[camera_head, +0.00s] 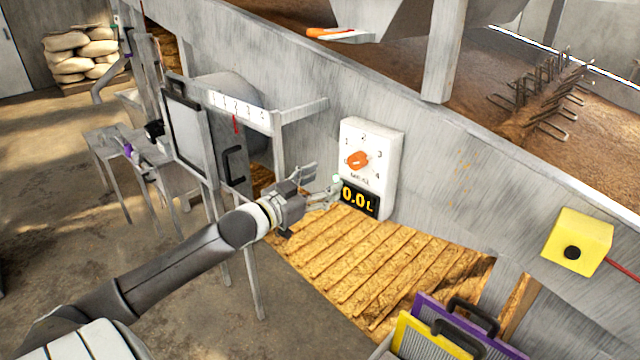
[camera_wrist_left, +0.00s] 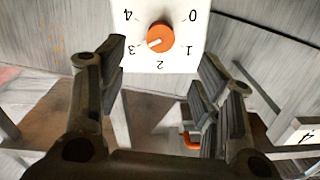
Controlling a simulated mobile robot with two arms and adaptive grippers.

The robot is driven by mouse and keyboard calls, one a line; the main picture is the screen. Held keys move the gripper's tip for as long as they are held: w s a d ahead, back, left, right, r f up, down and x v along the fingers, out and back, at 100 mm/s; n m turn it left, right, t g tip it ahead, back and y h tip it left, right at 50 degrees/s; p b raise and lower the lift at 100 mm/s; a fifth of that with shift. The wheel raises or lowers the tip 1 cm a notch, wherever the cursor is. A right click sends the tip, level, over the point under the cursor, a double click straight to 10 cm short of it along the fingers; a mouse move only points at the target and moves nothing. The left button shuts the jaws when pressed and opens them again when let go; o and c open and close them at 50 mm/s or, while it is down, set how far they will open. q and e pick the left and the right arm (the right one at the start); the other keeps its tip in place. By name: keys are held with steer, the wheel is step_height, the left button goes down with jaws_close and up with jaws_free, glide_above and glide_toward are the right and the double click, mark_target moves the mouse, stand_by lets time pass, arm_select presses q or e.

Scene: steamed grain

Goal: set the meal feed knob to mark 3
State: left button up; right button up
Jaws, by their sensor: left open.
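The meal feed knob (camera_head: 357,159) is orange and sits on a white dial panel (camera_head: 386,150) with marks 0 to 4. The knob also shows in the left wrist view (camera_wrist_left: 160,37), upside down. There its white pointer aims at the mark 3. My left gripper (camera_head: 323,183) is open, in front of and to the left of the panel. In the left wrist view its fingers (camera_wrist_left: 160,68) are apart, with the knob seen beyond the gap, clear of both. My right gripper is not in view.
A yellow box with a black button (camera_head: 583,241) is on the sloping wall at right. Purple (camera_head: 455,319) and yellow (camera_head: 415,340) framed panels stand at the bottom. A grey frame with a numbered scale (camera_head: 238,107) stands left of the dial. Sacks (camera_head: 80,55) lie at the back left.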

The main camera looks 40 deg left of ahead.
mark_target(354, 163)
arm_select(q)
steer(key=w+n+p, duration=0.1)
steer(key=w, duration=0.2)
steer(key=w+n+p, duration=0.1)
steer(key=w, duration=0.2)
steer(key=w+n+p, duration=0.2)
steer(key=w, duration=0.2)
steer(key=shift+d+r, duration=0.35)
steer(key=shift+d, duration=0.05)
steer(key=shift+w+f, duration=0.1)
steer(key=shift+w, duration=0.85)
